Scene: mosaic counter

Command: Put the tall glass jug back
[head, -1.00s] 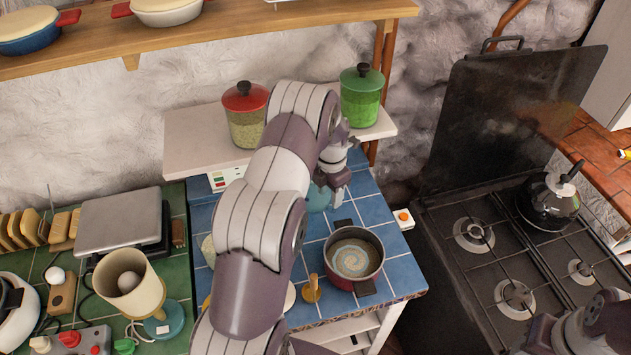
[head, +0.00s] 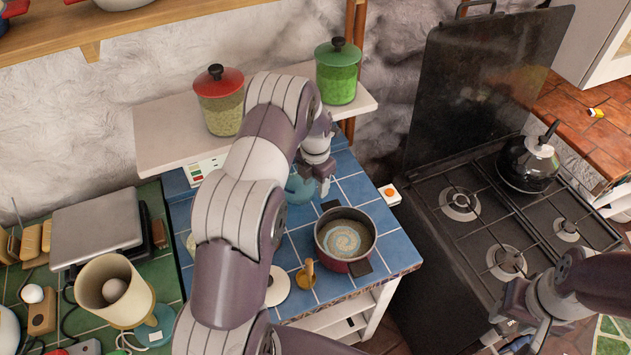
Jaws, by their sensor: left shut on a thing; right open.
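My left gripper (head: 320,177) is at the back of the blue-tiled counter, just below the shelf. It is shut on a teal, glassy thing (head: 300,189), mostly hidden behind my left arm. This may be the tall glass jug, but its full shape does not show. No other tall jug is clearly visible. My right gripper (head: 522,322) is at the lower right, in front of the stove, open and empty.
A dark red pot (head: 347,266) stands on the blue tiles (head: 385,225), right of my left arm. Red-lidded (head: 218,115) and green-lidded (head: 338,85) jars stand on the shelf (head: 160,145) above. A kettle (head: 525,165) sits on the stove (head: 480,240).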

